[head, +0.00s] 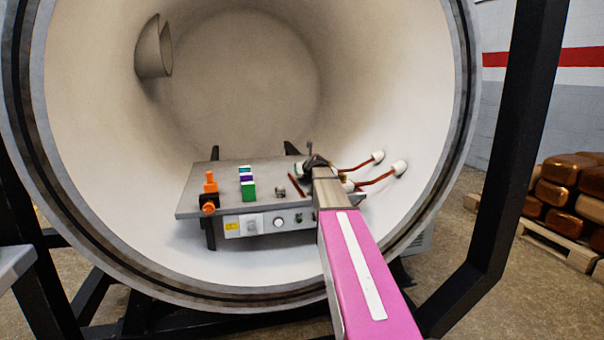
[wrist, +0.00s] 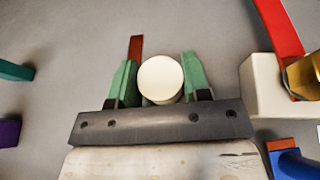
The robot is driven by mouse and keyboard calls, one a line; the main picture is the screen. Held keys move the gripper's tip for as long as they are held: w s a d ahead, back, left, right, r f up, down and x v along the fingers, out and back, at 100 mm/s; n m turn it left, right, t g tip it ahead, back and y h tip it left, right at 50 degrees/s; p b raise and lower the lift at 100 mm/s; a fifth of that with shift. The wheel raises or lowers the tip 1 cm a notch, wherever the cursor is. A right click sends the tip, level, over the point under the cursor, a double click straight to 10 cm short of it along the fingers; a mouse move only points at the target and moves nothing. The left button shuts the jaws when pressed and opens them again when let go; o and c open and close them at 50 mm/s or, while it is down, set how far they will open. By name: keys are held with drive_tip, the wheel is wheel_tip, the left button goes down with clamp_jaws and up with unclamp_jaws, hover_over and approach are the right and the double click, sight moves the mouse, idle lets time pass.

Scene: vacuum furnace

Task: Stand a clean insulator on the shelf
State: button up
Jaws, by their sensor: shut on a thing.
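My gripper (wrist: 160,85) is shut on a round, pale cream insulator (wrist: 160,78), seen end-on between the green fingers in the wrist view. Its end looks clean; its sides and lower end are hidden. In the head view my gripper (head: 314,161) is over the right part of the grey shelf (head: 228,186) inside the chamber, and the insulator cannot be made out there. The shelf's grey surface (wrist: 70,60) lies behind the fingers in the wrist view. Whether the insulator touches it cannot be told.
A reddish-brown bar (wrist: 136,47) lies beyond the left finger. A white block (wrist: 262,92) with red and brass parts is close on the right. Orange parts (head: 210,187) and coloured blocks (head: 248,188) stand on the shelf's left half. Copper rods (head: 378,178) run to white ends at right.

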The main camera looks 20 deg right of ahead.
drive_tip(key=shift+f, duration=0.45)
drive_tip(key=shift+f, duration=0.1)
drive_tip(key=o, duration=1)
drive_tip(key=shift+c, duration=0.2)
drive_tip(key=v, duration=1.2)
